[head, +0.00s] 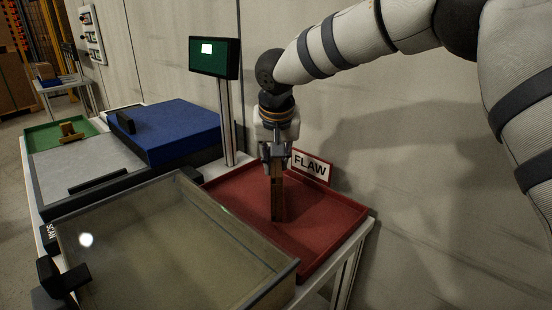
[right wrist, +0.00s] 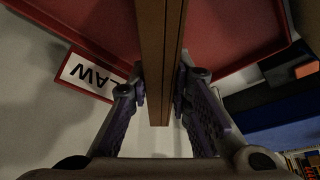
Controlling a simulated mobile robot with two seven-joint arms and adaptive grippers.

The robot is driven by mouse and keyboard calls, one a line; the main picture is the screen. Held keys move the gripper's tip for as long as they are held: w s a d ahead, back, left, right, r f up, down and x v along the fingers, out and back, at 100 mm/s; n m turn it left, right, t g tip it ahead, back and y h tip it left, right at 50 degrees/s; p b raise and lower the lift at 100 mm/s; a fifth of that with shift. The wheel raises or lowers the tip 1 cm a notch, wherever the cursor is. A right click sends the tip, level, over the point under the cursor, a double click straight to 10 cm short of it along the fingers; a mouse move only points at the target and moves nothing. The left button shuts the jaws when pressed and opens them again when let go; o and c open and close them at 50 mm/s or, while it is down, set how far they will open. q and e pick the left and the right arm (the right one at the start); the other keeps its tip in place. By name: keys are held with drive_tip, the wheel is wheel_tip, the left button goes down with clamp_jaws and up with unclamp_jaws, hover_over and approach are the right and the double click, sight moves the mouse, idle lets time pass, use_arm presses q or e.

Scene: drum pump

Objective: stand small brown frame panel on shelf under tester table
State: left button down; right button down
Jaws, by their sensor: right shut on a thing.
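My right gripper (head: 277,166) is over the red tray and points down. It is shut on a small brown frame panel (head: 278,200), which hangs upright from the fingers. The panel's lower end is at or just above the tray floor; I cannot tell if it touches. In the right wrist view, the panel (right wrist: 158,50) runs between both fingers of the gripper (right wrist: 160,88). The tester table (head: 357,252) shows only its top and a pale leg at the right; its under-shelf is hidden. My left gripper is not in view.
The red tray (head: 335,205) has a FLAW sign (head: 312,167) at its back. A clear-lidded box (head: 170,250), a blue-topped unit (head: 175,128), a screen on a post (head: 214,58) and a green tray (head: 45,137) with a brown piece (head: 70,131) stand nearby. A wall is close behind.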

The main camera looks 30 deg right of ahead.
drive_tip(key=shift+f, duration=0.4)
drive_tip(key=c, duration=1.5)
unclamp_jaws()
drive_tip(key=shift+o, duration=0.2)
